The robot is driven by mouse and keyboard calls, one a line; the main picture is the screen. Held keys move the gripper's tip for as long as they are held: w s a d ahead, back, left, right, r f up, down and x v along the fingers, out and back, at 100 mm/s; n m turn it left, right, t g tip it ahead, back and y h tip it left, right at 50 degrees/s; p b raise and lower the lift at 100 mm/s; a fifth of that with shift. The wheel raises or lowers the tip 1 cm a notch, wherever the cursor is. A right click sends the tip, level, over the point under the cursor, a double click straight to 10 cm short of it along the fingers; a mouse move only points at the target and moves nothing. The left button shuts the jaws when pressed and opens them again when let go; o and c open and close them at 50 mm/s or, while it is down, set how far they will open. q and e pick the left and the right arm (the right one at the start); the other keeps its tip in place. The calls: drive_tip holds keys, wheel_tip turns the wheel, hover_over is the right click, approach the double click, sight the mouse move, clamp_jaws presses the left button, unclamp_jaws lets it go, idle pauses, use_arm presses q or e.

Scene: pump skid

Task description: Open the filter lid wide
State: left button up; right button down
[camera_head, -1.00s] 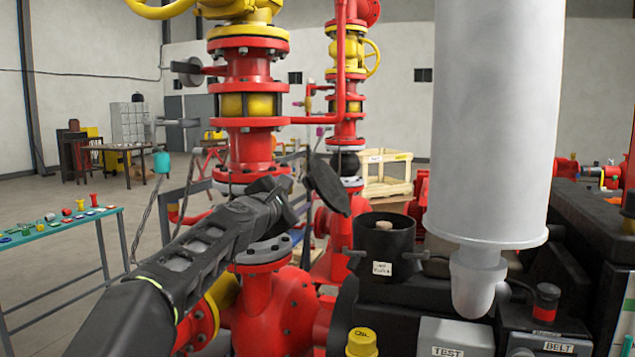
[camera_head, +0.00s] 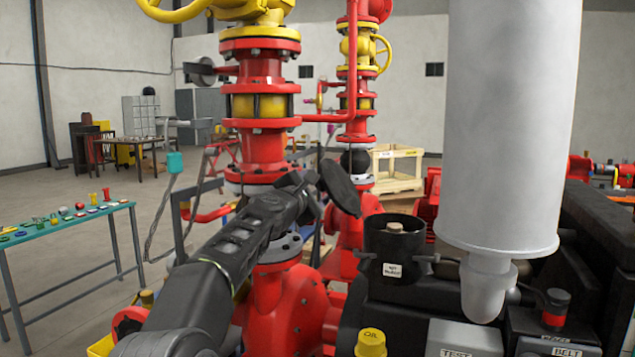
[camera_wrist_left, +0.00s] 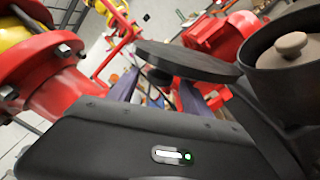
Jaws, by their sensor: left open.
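The filter lid (camera_head: 340,188) is a dark round disc. In the head view it stands steeply tilted, up and left of the filter housing, clear of its mouth. The filter housing (camera_head: 393,268) is a black open cylinder with a white label and a pale knob inside. My left gripper (camera_head: 314,194) is at the lid's left side. In the left wrist view the lid (camera_wrist_left: 187,60) lies across the tips of my open fingers (camera_wrist_left: 165,88), partly hiding them; I cannot tell whether they touch it. The housing (camera_wrist_left: 292,65) is at the right there. My right gripper is not in view.
Red pipework with flanges (camera_head: 262,150) rises close behind my left arm. A yellow oil cap (camera_head: 370,343) and a TEST box (camera_head: 463,338) sit in front. A teal table (camera_head: 60,230) stands at left.

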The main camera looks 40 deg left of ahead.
use_arm(q)
drive_tip(key=shift+w+a, duration=0.15)
drive_tip(key=shift+w, duration=0.35)
clamp_jaws()
idle(0.3)
